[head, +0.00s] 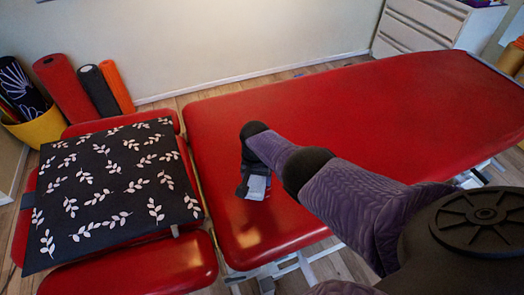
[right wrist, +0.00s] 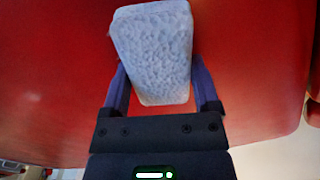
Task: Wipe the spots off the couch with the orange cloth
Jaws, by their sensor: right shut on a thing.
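The red couch (head: 340,120) spans the middle and right of the head view. My right gripper (head: 252,187) points down at its near left end. It is shut on a pale blue-grey, textured block-like cloth or sponge (right wrist: 155,55), which also shows as a small light patch in the head view (head: 257,187). The held thing is at or just above the red surface; I cannot tell if it touches. No orange cloth shows. I make out no clear spots on the couch, only a light glare near its near left corner. My left gripper is out of view.
A black leaf-patterned cloth (head: 110,180) lies over a red padded seat (head: 150,268) left of the couch. A yellow bin (head: 40,128) and red, black and orange rolls (head: 117,88) stand by the wall. White drawers (head: 420,25) stand behind. The couch top is otherwise clear.

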